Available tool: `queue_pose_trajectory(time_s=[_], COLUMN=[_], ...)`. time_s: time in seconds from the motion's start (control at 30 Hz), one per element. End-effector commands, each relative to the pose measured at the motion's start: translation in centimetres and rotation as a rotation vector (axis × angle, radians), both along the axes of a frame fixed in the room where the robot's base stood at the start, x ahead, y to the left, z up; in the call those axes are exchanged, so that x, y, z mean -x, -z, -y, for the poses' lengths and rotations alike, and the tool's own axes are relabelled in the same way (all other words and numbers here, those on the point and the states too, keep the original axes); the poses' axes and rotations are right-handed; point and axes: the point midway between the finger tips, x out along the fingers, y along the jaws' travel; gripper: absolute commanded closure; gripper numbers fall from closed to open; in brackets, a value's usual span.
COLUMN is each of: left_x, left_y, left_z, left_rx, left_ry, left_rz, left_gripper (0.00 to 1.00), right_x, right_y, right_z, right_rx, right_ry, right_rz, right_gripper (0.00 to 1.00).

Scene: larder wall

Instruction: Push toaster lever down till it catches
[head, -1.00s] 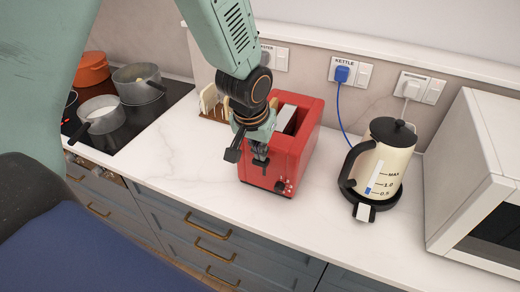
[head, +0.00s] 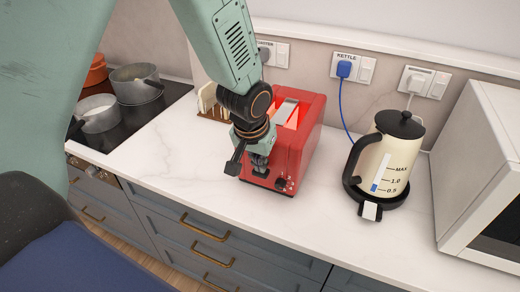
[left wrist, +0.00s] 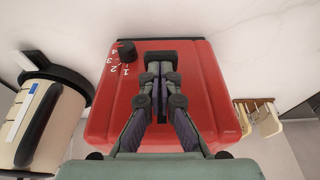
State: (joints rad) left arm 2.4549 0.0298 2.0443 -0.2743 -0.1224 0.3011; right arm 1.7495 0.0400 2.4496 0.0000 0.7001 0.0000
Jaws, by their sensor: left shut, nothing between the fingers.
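The red toaster (head: 308,135) stands on the white counter, and its top slots glow orange-red. My left gripper (head: 259,168) is shut and empty at the toaster's front face, partly hiding it in the head view. In the left wrist view the toaster (left wrist: 212,105) fills the middle. The shut fingers (left wrist: 160,78) point at the black lever (left wrist: 160,57), which sits low on the front, about level with the dial (left wrist: 126,52). The fingertips are at or very close to the lever; contact cannot be told. My right gripper is out of view.
A cream kettle (head: 385,160) stands right of the toaster, with a white microwave (head: 470,165) further right. A toast rack (head: 208,100) is behind on the left, and pots (head: 136,84) stand on the black hob. The counter in front is clear.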

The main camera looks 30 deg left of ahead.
Motion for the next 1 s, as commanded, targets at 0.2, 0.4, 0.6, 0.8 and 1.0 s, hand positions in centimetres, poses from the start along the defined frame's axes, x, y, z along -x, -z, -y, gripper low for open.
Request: queue_pose_trajectory(time_s=[0.2,0.4,0.6,0.8,1.0], left_x=[0.3,0.2,0.0,-0.3,0.4], left_y=[0.2,-0.2,-2.1,-4.2,-7.6], left_z=[0.0,0.0,0.0,0.0,0.1], left_rx=[0.001,0.001,0.001,0.001,0.0], left_ry=[-0.001,-0.001,-0.002,-0.001,-0.001], left_rz=[-0.009,-0.009,-0.007,-0.004,0.002], left_gripper=[1.0,1.0,1.0,1.0,1.0], right_x=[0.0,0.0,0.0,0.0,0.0], right_y=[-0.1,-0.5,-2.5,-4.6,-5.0], right_z=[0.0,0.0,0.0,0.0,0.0], right_rx=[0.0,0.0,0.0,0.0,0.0], right_ry=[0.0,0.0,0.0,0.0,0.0], right_rz=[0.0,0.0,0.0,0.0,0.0], right_gripper=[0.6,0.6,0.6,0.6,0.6])
